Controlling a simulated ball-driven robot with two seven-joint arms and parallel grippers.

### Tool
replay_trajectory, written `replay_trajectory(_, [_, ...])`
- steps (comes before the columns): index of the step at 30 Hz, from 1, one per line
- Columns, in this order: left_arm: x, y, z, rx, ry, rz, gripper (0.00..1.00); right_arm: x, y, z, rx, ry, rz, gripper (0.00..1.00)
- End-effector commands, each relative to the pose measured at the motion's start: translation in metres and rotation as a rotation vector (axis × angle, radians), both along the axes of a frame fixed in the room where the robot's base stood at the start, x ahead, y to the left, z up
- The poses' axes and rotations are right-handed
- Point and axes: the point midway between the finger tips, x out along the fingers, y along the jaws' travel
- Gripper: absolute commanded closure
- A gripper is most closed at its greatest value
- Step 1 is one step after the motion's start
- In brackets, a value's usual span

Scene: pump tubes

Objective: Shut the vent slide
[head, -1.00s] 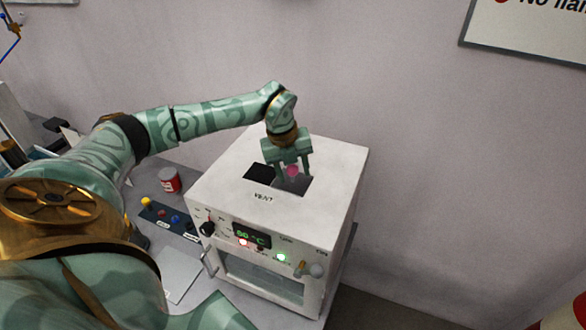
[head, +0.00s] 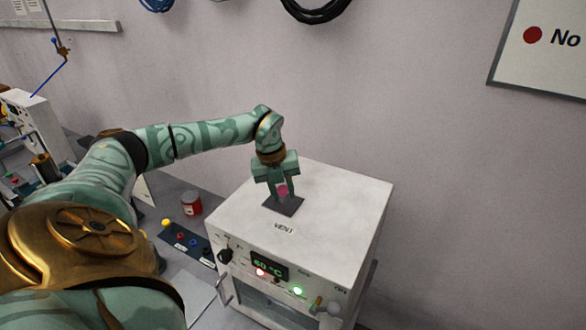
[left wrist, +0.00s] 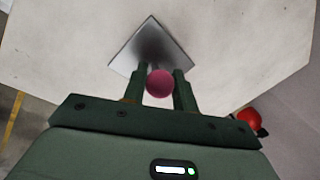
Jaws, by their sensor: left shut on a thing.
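The vent slide is a dark grey plate (head: 286,206) with a pink knob (head: 282,190), set in the top of a white oven-like box (head: 335,200). A "VENT" label (head: 284,228) is in front of it. No dark opening shows beside the plate; my gripper hides part of its far side. The plate (left wrist: 150,42) and round knob (left wrist: 160,84) also show in the left wrist view. My left gripper (head: 280,187) points down from above, its fingers shut on the knob. My right gripper is in neither view.
The box front has a green display (head: 268,267), lit lamps, a black dial and a door with a handle. Left of it are a button panel (head: 187,242) and a red can (head: 192,203). The rest of the box top is clear.

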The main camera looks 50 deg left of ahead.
Motion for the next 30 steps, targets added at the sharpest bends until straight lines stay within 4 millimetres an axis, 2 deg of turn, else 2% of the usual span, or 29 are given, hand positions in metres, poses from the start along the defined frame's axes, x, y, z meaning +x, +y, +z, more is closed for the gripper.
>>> replay_trajectory(5, [0.001, 0.003, 0.002, 0.007, -0.004, 0.006, 1.00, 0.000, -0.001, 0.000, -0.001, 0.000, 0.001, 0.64])
replay_trajectory(6, [0.001, 0.003, 0.002, 0.007, -0.004, 0.006, 0.69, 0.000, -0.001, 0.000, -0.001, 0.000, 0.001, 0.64])
replay_trajectory(8, [0.001, 0.003, 0.002, 0.008, -0.005, 0.006, 0.52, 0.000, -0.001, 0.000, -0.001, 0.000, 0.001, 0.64])
replay_trajectory(17, [0.001, 0.002, 0.002, 0.004, -0.003, 0.003, 0.52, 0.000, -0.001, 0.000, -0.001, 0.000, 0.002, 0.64])
replay_trajectory(20, [0.000, 0.003, 0.008, 0.005, -0.005, 0.003, 0.52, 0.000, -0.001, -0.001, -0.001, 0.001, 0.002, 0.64])
replay_trajectory(23, [-0.002, 0.005, 0.024, 0.006, -0.008, 0.003, 0.52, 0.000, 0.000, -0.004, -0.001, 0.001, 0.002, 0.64])
replay_trajectory(30, [-0.013, 0.014, 0.089, 0.005, -0.010, 0.005, 0.52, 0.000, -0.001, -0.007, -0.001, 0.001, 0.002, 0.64])
